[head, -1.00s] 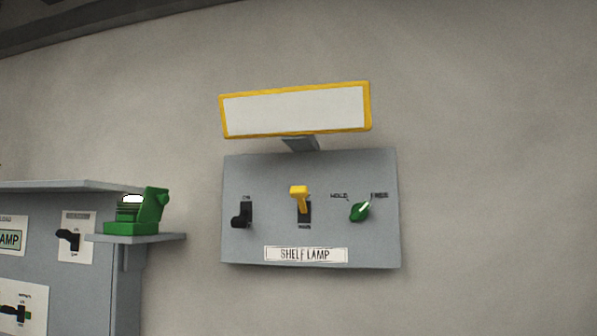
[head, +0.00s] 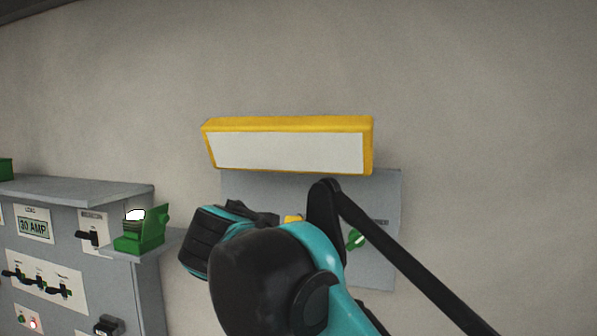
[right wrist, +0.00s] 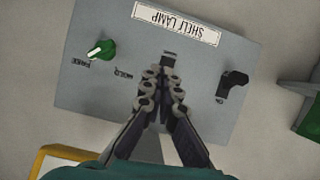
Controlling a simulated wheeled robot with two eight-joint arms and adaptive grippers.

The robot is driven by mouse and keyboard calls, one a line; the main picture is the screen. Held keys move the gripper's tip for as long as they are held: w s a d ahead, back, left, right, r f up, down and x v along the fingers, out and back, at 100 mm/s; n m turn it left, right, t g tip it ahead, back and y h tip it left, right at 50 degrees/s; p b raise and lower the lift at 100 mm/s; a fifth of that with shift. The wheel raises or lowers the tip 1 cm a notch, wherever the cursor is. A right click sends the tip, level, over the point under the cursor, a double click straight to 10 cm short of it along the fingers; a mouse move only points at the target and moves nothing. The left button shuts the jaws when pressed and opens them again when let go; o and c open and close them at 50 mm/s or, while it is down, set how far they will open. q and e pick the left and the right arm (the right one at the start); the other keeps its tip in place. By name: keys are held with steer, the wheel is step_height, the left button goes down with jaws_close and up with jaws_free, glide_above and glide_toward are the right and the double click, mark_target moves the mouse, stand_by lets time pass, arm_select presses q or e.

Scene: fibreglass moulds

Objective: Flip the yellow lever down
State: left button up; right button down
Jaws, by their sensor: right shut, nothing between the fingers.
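The yellow lever (head: 293,218) shows only as a small yellow patch in the head view, on the grey SHELF LAMP panel (head: 385,190); my right arm hides the rest. In the right wrist view the panel (right wrist: 85,75) appears upside down. There my right gripper (right wrist: 163,76) is shut, with nothing held, and its fingertips lie over the middle of the panel. The lever's dark slot (right wrist: 168,59) shows just past the tips, and the lever itself is hidden behind the fingers. I cannot tell whether the fingers touch it. My left gripper is out of view.
A green knob (head: 355,239) and a black switch (right wrist: 233,83) flank the lever's place. A yellow-framed white sign (head: 290,150) juts out above the panel. A grey cabinet (head: 150,290) with a green device (head: 142,235) on its shelf stands at left.

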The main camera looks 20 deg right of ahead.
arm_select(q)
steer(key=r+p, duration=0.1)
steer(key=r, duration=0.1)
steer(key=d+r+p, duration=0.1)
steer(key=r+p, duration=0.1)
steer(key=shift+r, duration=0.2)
arm_select(e)
step_height(320, 180, up, 11)
steer(key=w+a+m+t, duration=0.1)
steer(key=shift+w+a+h, duration=0.2)
steer(key=shift+a+h, duration=0.1)
steer(key=shift+a, duration=0.05)
steer(key=shift+r, duration=0.1)
steer(key=shift+w+d, duration=0.1)
